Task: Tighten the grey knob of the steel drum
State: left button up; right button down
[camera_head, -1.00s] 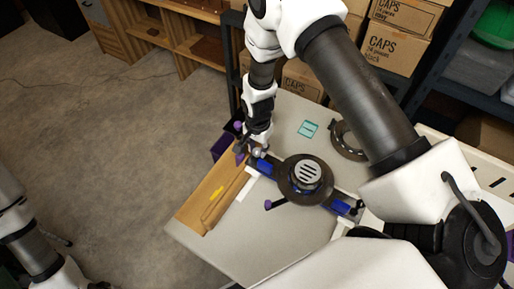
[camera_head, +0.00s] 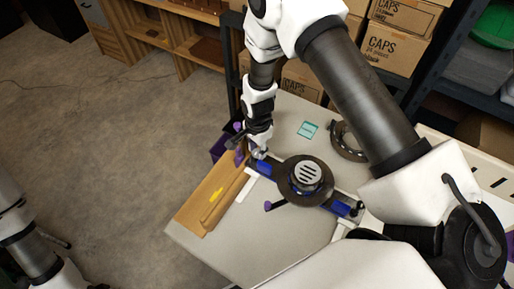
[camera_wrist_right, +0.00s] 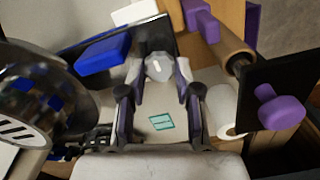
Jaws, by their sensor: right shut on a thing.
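The steel drum (camera_head: 306,180) stands on the table, a dark round body with a light slotted disc on top. Part of it shows at the left of the right wrist view (camera_wrist_right: 40,100). The grey knob (camera_wrist_right: 158,67) is a small faceted piece beside the drum, near the end of a dark bar with blue blocks. My right gripper (camera_wrist_right: 158,76) is shut on the knob, one finger on each side. In the head view my right gripper (camera_head: 257,150) points down at the bar's left end and mostly hides the knob. My left gripper is out of view.
A teal card (camera_head: 307,130) and a dark ring (camera_head: 346,143) lie behind the drum. A dark lever with a purple tip (camera_head: 268,206) sticks out in front. The table's front is bare.

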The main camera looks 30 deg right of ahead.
jog(key=c, duration=0.8)
grip_release()
jog(key=shift+w+d+f, duration=0.1)
jog(key=shift+d, duration=0.1)
notch_tip(320, 180, up, 12)
